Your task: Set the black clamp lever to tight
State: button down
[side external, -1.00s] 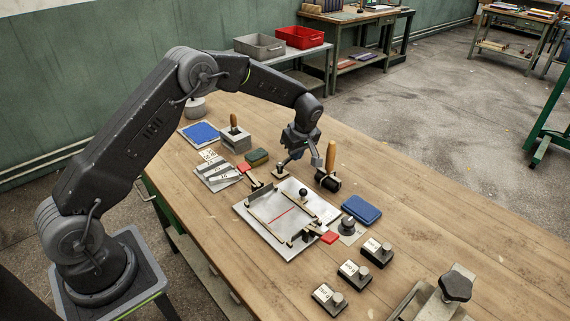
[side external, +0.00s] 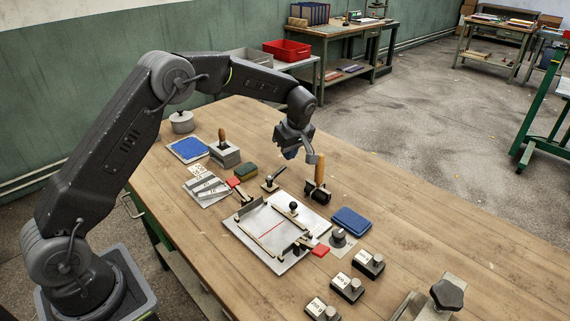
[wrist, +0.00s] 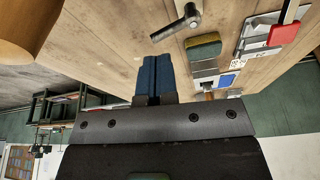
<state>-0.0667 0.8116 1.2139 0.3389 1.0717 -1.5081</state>
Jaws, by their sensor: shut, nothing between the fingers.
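The black clamp lever (side external: 275,176) sits on a small base on the bench, behind the metal feeder plate (side external: 262,255). Its handle slants up and to the right in the side view. It also shows in the wrist view (wrist: 176,27), with its round pivot at the right end of the handle. My gripper (side external: 290,154) is above and beyond the lever, clear of it. Its blue fingers (wrist: 155,72) are together with nothing between them. I cannot read any tight mark at the lever.
A wooden-handled roller (side external: 319,178) stands close to the right of my gripper. A blue pad (side external: 351,221) and several labelled blocks (side external: 347,287) are to the right.

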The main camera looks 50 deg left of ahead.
jog(key=v, duration=0.7)
jog(key=shift+r, duration=0.3)
jog(key=shift+d, duration=0.1)
jog(key=s+d+r+m+t+h, duration=0.1)
jog(key=s+d+r+m, duration=0.1)
jog(key=s+r+m, duration=0.5)
jog(key=s+d+r+m+t+h, duration=0.1)
jog(key=s+d+r+m+t, duration=0.1)
jog(key=s+r, duration=0.65)
jog(key=s+d+f+m+t, duration=0.1)
jog(key=s+f+m, duration=0.2)
jog(key=s, duration=0.6)
jog(key=s+d+f+m+t+h, duration=0.1)
jog(key=s+f+m, duration=0.2)
jog(key=s, duration=0.7)
jog(key=shift+d+m, duration=0.4)
jog(key=shift+m, duration=0.2)
